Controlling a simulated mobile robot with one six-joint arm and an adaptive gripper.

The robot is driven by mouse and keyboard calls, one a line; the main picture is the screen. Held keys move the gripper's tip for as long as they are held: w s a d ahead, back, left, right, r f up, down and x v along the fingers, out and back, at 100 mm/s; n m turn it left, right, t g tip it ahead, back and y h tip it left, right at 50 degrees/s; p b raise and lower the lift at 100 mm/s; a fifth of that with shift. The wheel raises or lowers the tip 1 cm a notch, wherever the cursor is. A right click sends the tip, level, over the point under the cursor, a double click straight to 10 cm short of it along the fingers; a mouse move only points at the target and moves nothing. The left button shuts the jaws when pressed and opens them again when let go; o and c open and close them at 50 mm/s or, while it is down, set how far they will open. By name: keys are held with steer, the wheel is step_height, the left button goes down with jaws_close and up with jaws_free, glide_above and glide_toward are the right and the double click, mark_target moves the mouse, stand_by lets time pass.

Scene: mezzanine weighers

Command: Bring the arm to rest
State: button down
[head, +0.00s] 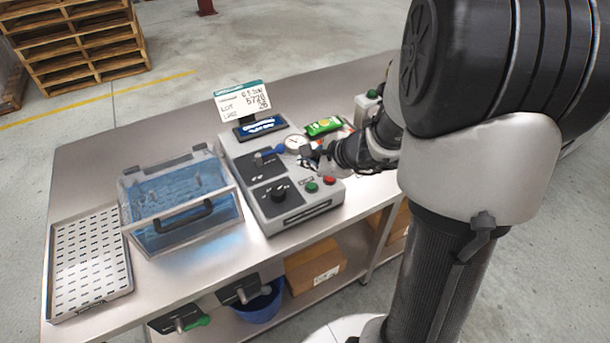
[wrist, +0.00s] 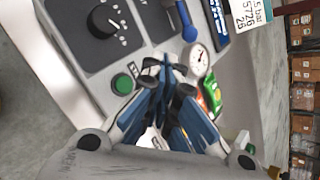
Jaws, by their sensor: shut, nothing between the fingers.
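My gripper (head: 310,154) is at the right side of the grey control box (head: 238,160) on the steel bench, near its dial gauge (head: 296,143). In the wrist view my gripper (wrist: 168,72) has its fingers closed together with nothing between them. They show in front of the panel, between the green button (wrist: 123,84) and the gauge (wrist: 199,62). I cannot tell whether the fingertips touch the panel. My arm reaches in from the right in the head view and hides part of the bench.
A clear lidded tank (head: 182,240) of blue liquid and a perforated tray (head: 60,268) stand left of the box. A sign (head: 241,101) rises behind it. A green packet (head: 323,126) lies beside the gauge. A blue bucket (head: 258,306) and carton (head: 315,266) sit below.

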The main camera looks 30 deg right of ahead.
steer(key=s+a+r+n+g+y, duration=0.1)
steer(key=s+a+r+n, duration=0.4)
steer(key=a, duration=0.3)
steer(key=s+a+r+n+g+y, duration=0.1)
steer(key=s+a+r+n+y, duration=0.2)
steer(key=a+n, duration=0.35)
steer(key=s+r+n+g+h, duration=0.1)
steer(key=s+n+h, duration=0.2)
steer(key=s+n, duration=0.3)
steer(key=s+d+r+n+g+h, duration=0.1)
steer(key=s+r+n+h, duration=0.1)
steer(key=s+n, duration=0.4)
steer(key=s+h, duration=0.1)
steer(key=s, duration=0.4)
steer(key=shift+s+r+n, duration=0.15)
steer(key=shift+r+n, duration=0.15)
steer(key=shift+n, duration=0.05)
steer(key=shift+d, duration=0.1)
